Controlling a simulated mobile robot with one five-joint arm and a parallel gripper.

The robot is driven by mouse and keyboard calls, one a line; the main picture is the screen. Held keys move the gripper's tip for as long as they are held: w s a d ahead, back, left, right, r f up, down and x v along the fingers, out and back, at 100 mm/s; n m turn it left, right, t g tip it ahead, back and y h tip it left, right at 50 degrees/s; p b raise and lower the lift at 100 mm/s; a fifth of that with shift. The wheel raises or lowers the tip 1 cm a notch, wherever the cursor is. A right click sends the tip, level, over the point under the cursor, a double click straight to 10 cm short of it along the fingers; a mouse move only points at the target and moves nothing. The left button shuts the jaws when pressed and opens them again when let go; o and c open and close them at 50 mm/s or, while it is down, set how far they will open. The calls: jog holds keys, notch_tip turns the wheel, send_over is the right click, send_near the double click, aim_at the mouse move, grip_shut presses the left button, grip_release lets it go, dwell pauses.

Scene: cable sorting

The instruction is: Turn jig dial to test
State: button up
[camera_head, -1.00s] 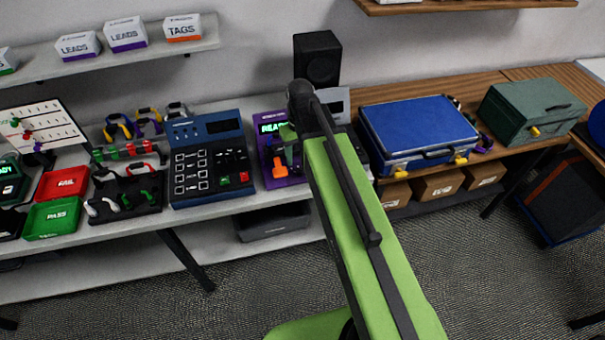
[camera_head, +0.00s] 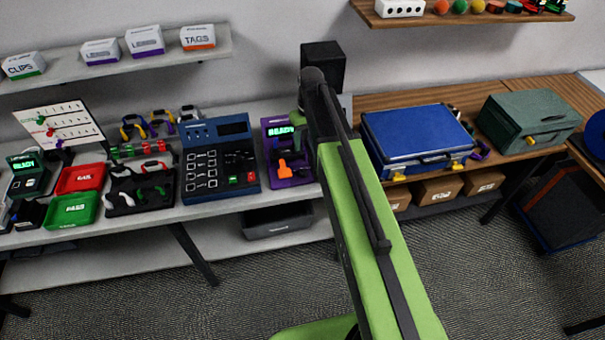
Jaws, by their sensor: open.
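A blue panel box (camera_head: 214,155) stands on the bench left of my arm. It has a dark screen, white-outlined squares, black parts and a red and a green button. A purple unit (camera_head: 270,142) beside it has a lit READY display and an orange part (camera_head: 285,165) low on its front. I cannot make out a dial or its setting on either one. My gripper (camera_head: 301,138) is at the end of my bent arm, over the right side of the purple unit. It is small and mostly hidden by the arm; I cannot tell whether it touches anything.
Left are a black tray (camera_head: 121,207) with clips, a red FAIL bin (camera_head: 80,179) and a green PASS bin (camera_head: 72,210). A black box (camera_head: 323,66) stands behind my arm. Right are a blue case (camera_head: 416,136) and a green case (camera_head: 527,122). A shelf (camera_head: 120,73) overhangs the bench.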

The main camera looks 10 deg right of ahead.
aim_at(304, 170)
jog(key=f+b, duration=0.4)
jog(key=f, duration=0.1)
jog(key=f+b, duration=0.9)
jog(key=shift+s+a+f, duration=0.1)
jog(key=shift+a+f, duration=0.2)
jog(key=shift+a, duration=0.1)
jog(key=shift+r, duration=0.15)
